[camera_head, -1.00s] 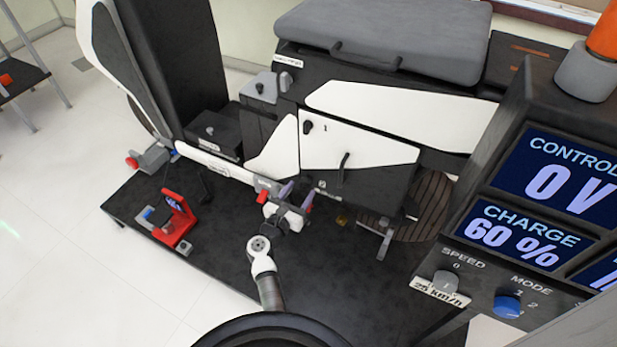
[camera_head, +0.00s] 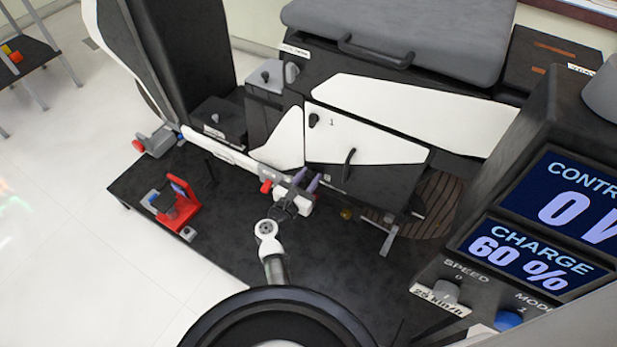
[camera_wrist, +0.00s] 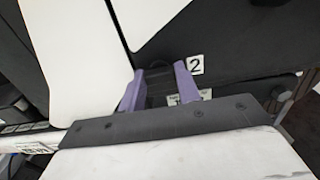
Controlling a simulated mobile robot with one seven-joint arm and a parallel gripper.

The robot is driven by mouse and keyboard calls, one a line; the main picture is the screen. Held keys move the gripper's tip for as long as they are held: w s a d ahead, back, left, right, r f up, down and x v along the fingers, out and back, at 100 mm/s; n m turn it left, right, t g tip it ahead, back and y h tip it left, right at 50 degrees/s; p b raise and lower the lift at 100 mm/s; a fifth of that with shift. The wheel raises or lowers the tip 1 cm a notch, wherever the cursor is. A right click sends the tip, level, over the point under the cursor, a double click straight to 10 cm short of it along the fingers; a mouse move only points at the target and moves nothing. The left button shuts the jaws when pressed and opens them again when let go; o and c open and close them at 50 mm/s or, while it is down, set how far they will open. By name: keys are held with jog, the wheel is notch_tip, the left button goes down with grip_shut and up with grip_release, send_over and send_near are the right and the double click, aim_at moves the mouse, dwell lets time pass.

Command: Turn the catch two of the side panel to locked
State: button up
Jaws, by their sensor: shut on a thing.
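The side panel (camera_head: 355,172) is white above and black below, with a dark bar handle on it. Catch one, a black knob (camera_head: 314,120), sits at its upper left beside the label 1. My gripper (camera_head: 308,184) is at the panel's lower left corner. In the wrist view its purple fingers (camera_wrist: 160,85) stand left of the label 2 (camera_wrist: 196,65), closed on catch two (camera_wrist: 157,88). The catch is a dark, dim shape between the fingers, and its turn position cannot be made out.
A white rail (camera_head: 220,150) with a red-knobbed clamp (camera_head: 266,187) runs just left of my gripper. A red stand (camera_head: 178,208) is on the dark platform (camera_head: 235,240). A control console (camera_head: 560,200) fills the right side. A grey seat (camera_head: 400,35) is above the panel.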

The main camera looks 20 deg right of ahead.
jog(key=c, duration=0.4)
jog(key=shift+o, duration=0.2)
jog(key=n+p, duration=0.3)
jog(key=n, duration=0.1)
jog(key=shift+r, duration=0.2)
jog(key=n+p, duration=0.2)
jog(key=n, duration=0.3)
jog(key=shift+p, duration=0.35)
jog(key=n+p, duration=0.3)
jog(key=n, duration=0.2)
jog(key=shift+f+n+p, duration=0.15)
jog(key=shift+n+p, duration=0.65)
jog(key=shift+n, duration=1.1)
